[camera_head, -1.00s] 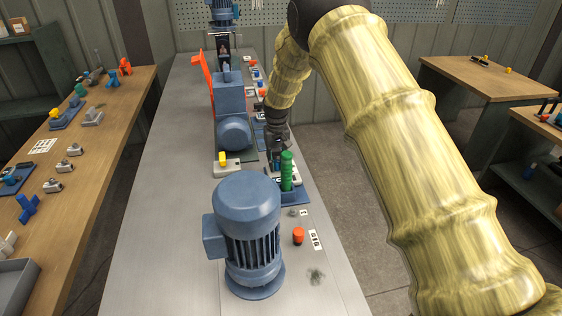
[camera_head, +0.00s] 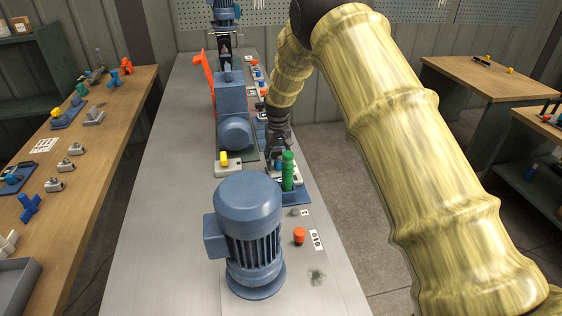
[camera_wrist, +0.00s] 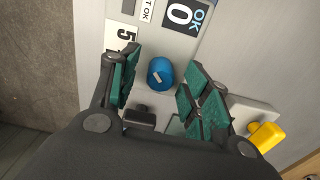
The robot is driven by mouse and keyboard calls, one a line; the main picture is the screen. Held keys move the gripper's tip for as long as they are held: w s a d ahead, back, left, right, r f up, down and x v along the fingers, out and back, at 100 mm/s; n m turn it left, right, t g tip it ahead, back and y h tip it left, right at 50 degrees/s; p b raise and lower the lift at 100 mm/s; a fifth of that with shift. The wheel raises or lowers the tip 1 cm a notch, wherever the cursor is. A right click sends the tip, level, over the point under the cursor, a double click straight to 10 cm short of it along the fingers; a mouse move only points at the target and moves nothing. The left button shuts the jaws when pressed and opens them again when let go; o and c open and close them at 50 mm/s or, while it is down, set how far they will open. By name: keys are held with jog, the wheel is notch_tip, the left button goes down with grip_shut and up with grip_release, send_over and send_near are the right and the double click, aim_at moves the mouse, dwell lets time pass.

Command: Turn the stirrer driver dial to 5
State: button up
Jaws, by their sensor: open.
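A blue round dial (camera_wrist: 160,73) with a pale pointer mark sits on a light grey panel (camera_wrist: 156,40) in the wrist view. My gripper (camera_wrist: 158,92) is open, its green-padded fingers on either side of the dial, apart from it. A label with a 5 (camera_wrist: 122,46) lies left of the dial, and a large 0 label (camera_wrist: 181,13) lies above it. In the head view, my gripper (camera_head: 277,163) is low over the bench behind a green cylinder, with a bit of the blue dial (camera_head: 278,165) showing. Whether the fingers touch the panel is unclear.
The green ribbed cylinder (camera_head: 288,172) stands close in front of my gripper. A large blue motor (camera_head: 247,225) stands nearer on the bench (camera_head: 150,220). A yellow knob (camera_wrist: 266,136) on a grey block is right of my fingers. A red knob (camera_head: 299,236) is nearer.

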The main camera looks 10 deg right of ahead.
aim_at(278, 161)
notch_tip(278, 161, up, 12)
jog(key=shift+f, duration=0.25)
jog(key=shift+f, duration=0.1)
dwell(0.4)
notch_tip(278, 161, down, 12)
jog(key=shift+r, duration=0.1)
dwell(0.5)
jog(key=shift+a+r, duration=0.1)
jog(key=shift+a, duration=0.05)
